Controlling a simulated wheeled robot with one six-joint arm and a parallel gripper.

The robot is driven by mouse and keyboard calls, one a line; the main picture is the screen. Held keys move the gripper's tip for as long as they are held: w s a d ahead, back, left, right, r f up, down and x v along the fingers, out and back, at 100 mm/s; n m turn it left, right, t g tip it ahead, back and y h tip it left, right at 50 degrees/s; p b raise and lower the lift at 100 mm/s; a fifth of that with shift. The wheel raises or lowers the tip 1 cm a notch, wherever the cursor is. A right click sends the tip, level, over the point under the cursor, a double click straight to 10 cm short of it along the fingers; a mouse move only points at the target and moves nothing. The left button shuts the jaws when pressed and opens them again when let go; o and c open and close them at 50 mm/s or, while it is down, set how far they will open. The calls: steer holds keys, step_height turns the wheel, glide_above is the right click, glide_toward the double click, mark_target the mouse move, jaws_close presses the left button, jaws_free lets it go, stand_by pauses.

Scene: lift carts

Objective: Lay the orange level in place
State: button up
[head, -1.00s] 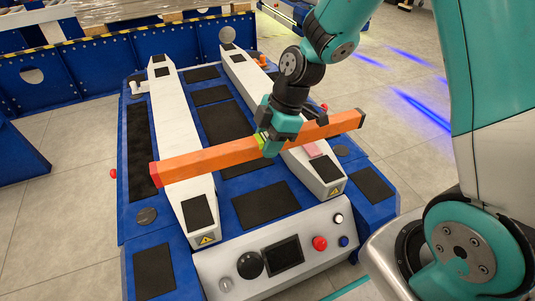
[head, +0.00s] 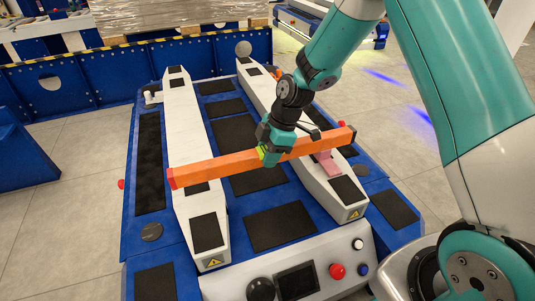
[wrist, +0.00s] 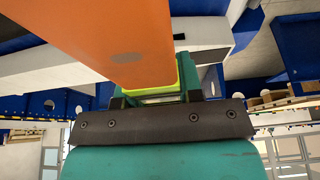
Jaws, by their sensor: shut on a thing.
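The orange level (head: 219,169) is a long bar with a red end at left and a dark end at right. It spans across the two white rails of the blue lift cart, the left rail (head: 182,117) and the right rail (head: 262,92). My gripper (head: 268,155) is shut on the level near its middle, at a yellow-green part. Whether the level touches the rails or hangs just above them cannot be told. In the wrist view the level (wrist: 108,40) runs away from my gripper (wrist: 150,95) and fills the upper middle.
A pink block (head: 326,163) lies on the right rail beside the level. The cart's control panel (head: 293,272) with a red button (head: 337,270) is at the front. A blue barrier (head: 90,72) stands behind the cart. Open floor (head: 420,165) lies to the right.

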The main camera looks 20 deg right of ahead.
step_height(320, 180, down, 8)
steer(key=b, duration=0.4)
stand_by(0.4)
steer(key=shift+f+b, duration=0.4)
steer(key=shift+f, duration=0.05)
stand_by(0.7)
steer(key=o, duration=1.1)
steer(key=shift+o, duration=0.2)
steer(key=p+v, duration=0.7)
steer(key=v, duration=1)
steer(key=shift+d+r, duration=0.1)
steer(key=shift+r, duration=0.05)
